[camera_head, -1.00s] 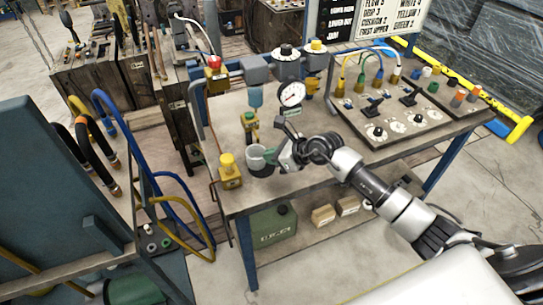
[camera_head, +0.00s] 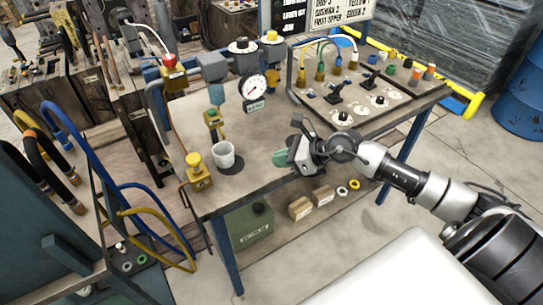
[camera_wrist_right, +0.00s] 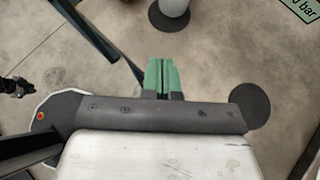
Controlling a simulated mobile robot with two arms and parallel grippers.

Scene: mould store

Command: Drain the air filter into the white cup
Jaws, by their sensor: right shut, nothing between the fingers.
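The white cup (camera_head: 223,155) stands upright on a dark round pad (camera_head: 237,168) on the bench. Its lower part shows at the top of the wrist view (camera_wrist_right: 174,6). The air filter, with a blue-green bowl (camera_head: 217,94), hangs behind the cup. Below the bowl is a small brass fitting with a green top (camera_head: 212,122); the cup is in front of it and slightly right, apart from it. My right gripper (camera_head: 281,159) is right of the cup, clear of it. Its green fingertips (camera_wrist_right: 162,76) are together and empty.
A yellow-knobbed brass block (camera_head: 198,172) stands left of the cup. A pressure gauge (camera_head: 254,88) and a lever panel (camera_head: 350,100) are at the back and right. Blue and yellow hoses (camera_head: 130,185) hang at left. The bench front is mostly bare.

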